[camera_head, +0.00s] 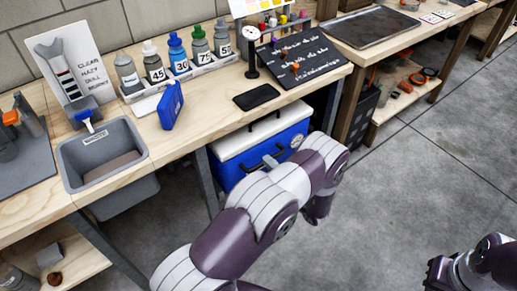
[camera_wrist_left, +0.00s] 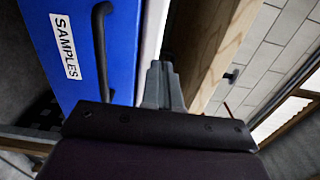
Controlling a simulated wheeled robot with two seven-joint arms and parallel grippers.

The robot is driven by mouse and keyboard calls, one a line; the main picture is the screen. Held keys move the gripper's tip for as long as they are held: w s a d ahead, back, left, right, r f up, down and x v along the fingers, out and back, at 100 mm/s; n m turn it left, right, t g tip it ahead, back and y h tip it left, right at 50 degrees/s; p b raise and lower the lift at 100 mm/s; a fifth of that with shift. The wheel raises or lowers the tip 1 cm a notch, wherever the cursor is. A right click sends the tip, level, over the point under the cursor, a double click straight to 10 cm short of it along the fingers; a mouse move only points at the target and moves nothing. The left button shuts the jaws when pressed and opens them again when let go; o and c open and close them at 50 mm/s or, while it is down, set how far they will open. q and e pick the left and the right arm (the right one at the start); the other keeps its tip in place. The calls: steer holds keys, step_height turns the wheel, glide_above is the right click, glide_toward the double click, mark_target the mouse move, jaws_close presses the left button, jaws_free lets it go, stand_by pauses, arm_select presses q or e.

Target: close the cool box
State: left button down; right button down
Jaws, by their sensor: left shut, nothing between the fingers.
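My left gripper (camera_head: 268,162) is at the box's front near the lid edge. Its fingers (camera_wrist_left: 164,82) are shut and empty; contact is unclear.
A bench leg (camera_head: 207,185) stands left of the box. Floor is clear to the right.

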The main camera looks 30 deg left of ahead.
mark_target(247, 139)
arm_select(q)
steer(key=x, duration=0.7)
steer(key=shift+w+a, duration=0.1)
steer(key=shift+a, duration=0.1)
arm_select(e)
steer(key=shift+f, duration=0.3)
arm_select(q)
steer(key=b+x, duration=0.1)
steer(key=x, duration=0.3)
steer(key=shift+w+a+b, duration=0.1)
steer(key=shift+a+b, duration=0.2)
steer(key=shift+a, duration=0.05)
steer(key=shift+w+r, duration=0.1)
steer(key=shift+r, duration=0.2)
arm_select(e)
steer(key=shift+s+d+f, duration=0.15)
steer(key=shift+d+f, duration=0.05)
steer(key=shift+f, duration=0.35)
